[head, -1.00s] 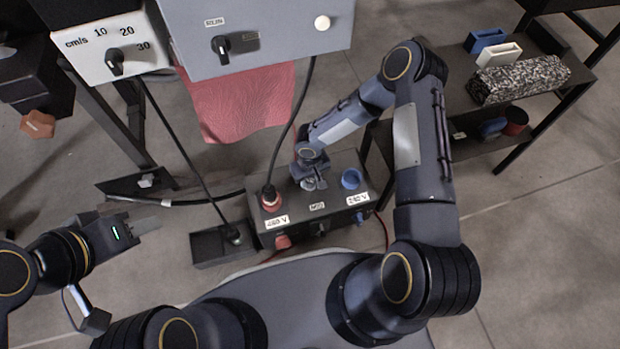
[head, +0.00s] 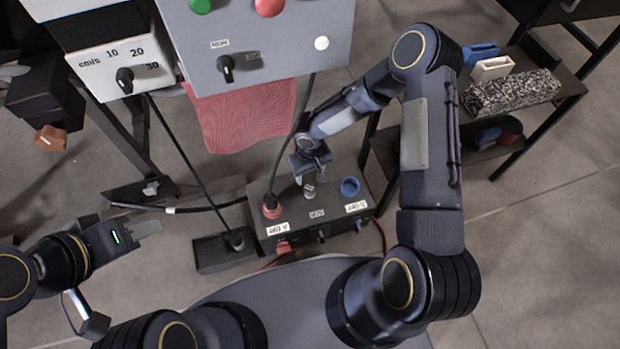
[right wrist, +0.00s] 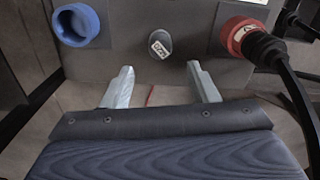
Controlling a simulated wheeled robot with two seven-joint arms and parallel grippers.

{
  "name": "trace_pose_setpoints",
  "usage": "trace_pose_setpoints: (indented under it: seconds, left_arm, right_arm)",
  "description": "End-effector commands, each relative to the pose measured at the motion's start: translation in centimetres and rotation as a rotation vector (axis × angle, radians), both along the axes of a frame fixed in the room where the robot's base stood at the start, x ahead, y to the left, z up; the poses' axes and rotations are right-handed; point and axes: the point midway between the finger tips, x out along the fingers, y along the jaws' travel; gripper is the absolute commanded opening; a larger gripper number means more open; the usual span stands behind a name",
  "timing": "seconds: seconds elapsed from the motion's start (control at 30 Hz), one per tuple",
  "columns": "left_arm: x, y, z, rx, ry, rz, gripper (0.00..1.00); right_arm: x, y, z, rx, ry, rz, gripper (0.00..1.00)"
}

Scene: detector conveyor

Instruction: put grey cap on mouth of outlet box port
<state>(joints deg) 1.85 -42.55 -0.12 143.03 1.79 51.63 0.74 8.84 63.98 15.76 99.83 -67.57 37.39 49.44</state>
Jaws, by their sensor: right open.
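The grey cap (head: 309,190), a small round piece with a pale label, sits upright at the middle port on top of the dark outlet box (head: 334,186). It also shows in the right wrist view (right wrist: 160,45). I cannot tell how fully it is seated. My right gripper (head: 299,178) is open and empty, behind the cap and clear of it. In the right wrist view its two pale fingers (right wrist: 160,70) stand apart, with the cap beyond their tips. My left gripper (head: 150,228) is far off at the left, over the floor; its finger gap is unclear.
A blue ring-shaped port (head: 350,187) is right of the cap; a red port with a plugged black cable (head: 272,206) is left. A small dark tray (head: 215,254) adjoins the box. A grey control panel (head: 275,45) overhangs behind. A loaded shelf (head: 545,110) stands right.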

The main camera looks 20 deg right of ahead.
Motion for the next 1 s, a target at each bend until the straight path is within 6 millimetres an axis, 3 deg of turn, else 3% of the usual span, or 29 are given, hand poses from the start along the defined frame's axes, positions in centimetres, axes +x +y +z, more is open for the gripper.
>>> trace_pose_setpoints:
  seconds: [0.1, 0.43, 0.53, 0.67, 0.77, 0.9, 1.0]
  left_arm:
    - [0.0, 0.0, 0.8, 0.0, 0.0, 0.0, 0.36]
    - [0.0, 0.0, 1.1, 0.0, 0.0, 0.0, 0.36]
    - [0.0, 0.0, 1.1, 0.0, 0.0, 0.0, 0.36]
    - [0.0, 0.0, 1.1, 0.0, 0.0, 0.0, 0.36]
    - [0.0, 0.0, 1.1, 0.0, 0.0, 0.0, 0.36]
    - [0.0, 0.0, 1.1, 0.0, 0.0, 0.0, 0.36]
    - [0.0, 0.0, 1.1, 0.0, 0.0, 0.0, 0.36]
  right_arm:
    - [0.0, 0.0, 2.2, -0.001, -0.001, 0.0, 0.54]
    - [0.0, -0.2, 3.7, -0.003, -0.002, -0.002, 0.54]
    - [0.3, -1.3, 5.7, -0.013, -0.017, -0.014, 0.54]
    - [0.0, -4.4, 11.4, -0.035, -0.054, -0.055, 0.54]
    - [-1.4, -6.9, 16.8, -0.041, -0.084, -0.102, 0.54]
    - [-4.9, -9.5, 23.3, -0.019, -0.129, -0.173, 0.54]
    - [-8.1, -10.5, 27.0, 0.022, -0.168, -0.221, 0.54]
